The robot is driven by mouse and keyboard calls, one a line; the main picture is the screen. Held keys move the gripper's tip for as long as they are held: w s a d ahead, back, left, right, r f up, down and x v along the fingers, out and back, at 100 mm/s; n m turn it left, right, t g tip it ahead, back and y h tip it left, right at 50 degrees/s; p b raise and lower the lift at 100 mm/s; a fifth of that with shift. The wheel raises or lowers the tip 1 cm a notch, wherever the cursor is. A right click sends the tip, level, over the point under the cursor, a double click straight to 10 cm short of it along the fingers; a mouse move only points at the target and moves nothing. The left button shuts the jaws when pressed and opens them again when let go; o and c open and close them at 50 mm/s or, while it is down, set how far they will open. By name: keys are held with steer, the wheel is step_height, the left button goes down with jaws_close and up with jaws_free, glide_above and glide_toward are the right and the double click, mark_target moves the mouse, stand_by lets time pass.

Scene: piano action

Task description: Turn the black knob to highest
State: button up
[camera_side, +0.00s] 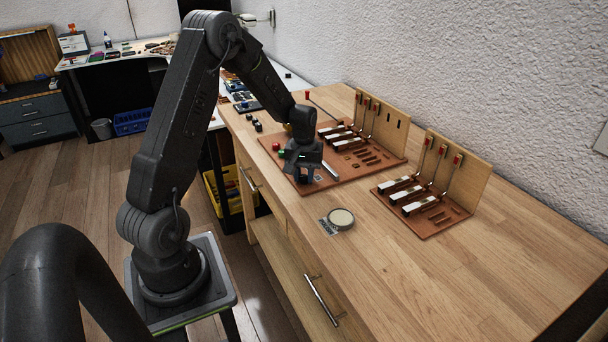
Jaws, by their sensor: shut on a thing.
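My gripper (303,174) points down at the front edge of the larger reddish-brown board (345,172) on the wooden table. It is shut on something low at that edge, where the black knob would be. The knob itself is hidden by the dark fingers, so its setting cannot be read. A small green button (281,154) and a red button (276,146) show on the board just left of my gripper. A light metal bar (330,170) lies on the board just right of it.
Piano-action parts with white keys (345,144) stand at the board's back. A second board (440,222) with similar keys stands to the right. A round cream-topped dial (341,218) lies in front. Small black pieces (257,126) sit left. The table's right side is clear.

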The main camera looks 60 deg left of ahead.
steer(key=m, duration=1.1)
steer(key=shift+m, duration=1.8)
steer(key=o, duration=0.7)
steer(key=shift+c, duration=0.2)
